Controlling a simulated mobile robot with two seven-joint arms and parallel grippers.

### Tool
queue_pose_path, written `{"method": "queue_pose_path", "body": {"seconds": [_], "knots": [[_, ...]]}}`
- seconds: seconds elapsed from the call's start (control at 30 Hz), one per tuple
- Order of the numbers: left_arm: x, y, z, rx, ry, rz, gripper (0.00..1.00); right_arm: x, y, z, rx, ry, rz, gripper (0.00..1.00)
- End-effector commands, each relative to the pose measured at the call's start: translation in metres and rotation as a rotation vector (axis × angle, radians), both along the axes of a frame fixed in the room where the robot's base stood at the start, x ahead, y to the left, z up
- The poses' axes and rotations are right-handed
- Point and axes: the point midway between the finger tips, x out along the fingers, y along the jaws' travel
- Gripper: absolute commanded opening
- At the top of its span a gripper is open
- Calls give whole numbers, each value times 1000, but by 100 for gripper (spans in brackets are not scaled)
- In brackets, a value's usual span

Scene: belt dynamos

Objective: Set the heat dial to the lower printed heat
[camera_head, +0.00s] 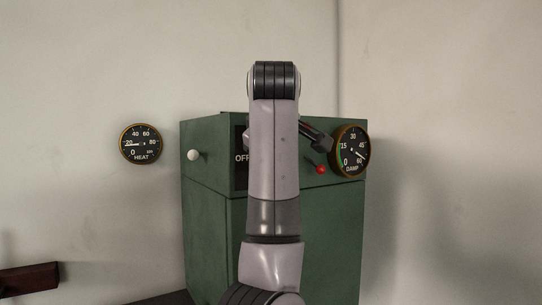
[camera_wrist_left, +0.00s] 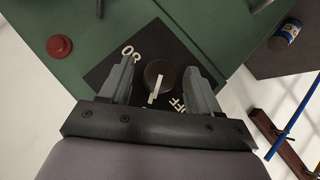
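The heat dial, a dark round knob (camera_wrist_left: 159,74) with a white pointer mark, sits on a black plate (camera_wrist_left: 110,77) in the left wrist view. White print shows on the plate: a two-digit number at upper left, hard to read, and partly covered "OFF" at lower right. The pointer mark aims toward my gripper's palm. My left gripper (camera_wrist_left: 162,75) is open, one finger either side of the knob, with visible gaps; contact cannot be seen. In the head view my arm hides the knob; the plate's "OFF" edge (camera_head: 241,158) shows. The HEAT gauge (camera_head: 141,144) needle is near 20.
The green cabinet (camera_head: 208,225) also carries a DAMP gauge (camera_head: 349,151), needle near 60, a red knob (camera_head: 321,169) and a white knob (camera_head: 193,155). The red one shows in the left wrist view (camera_wrist_left: 60,46). A labelled can (camera_wrist_left: 289,33) stands at the right there.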

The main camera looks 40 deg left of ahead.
Motion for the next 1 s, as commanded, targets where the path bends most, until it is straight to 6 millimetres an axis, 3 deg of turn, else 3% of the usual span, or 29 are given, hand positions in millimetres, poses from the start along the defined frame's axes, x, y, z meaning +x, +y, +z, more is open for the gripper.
{"method": "queue_pose_path", "body": {"seconds": [0.17,0.6,1.0], "knots": [[-3,-2,3,1,-3,0,62,0,0,-1,0,0,0,40],[-44,-33,37,0,-2,-2,62,0,0,-13,0,0,0,40],[-48,-35,40,0,0,0,62,0,0,-13,0,0,0,40]]}}
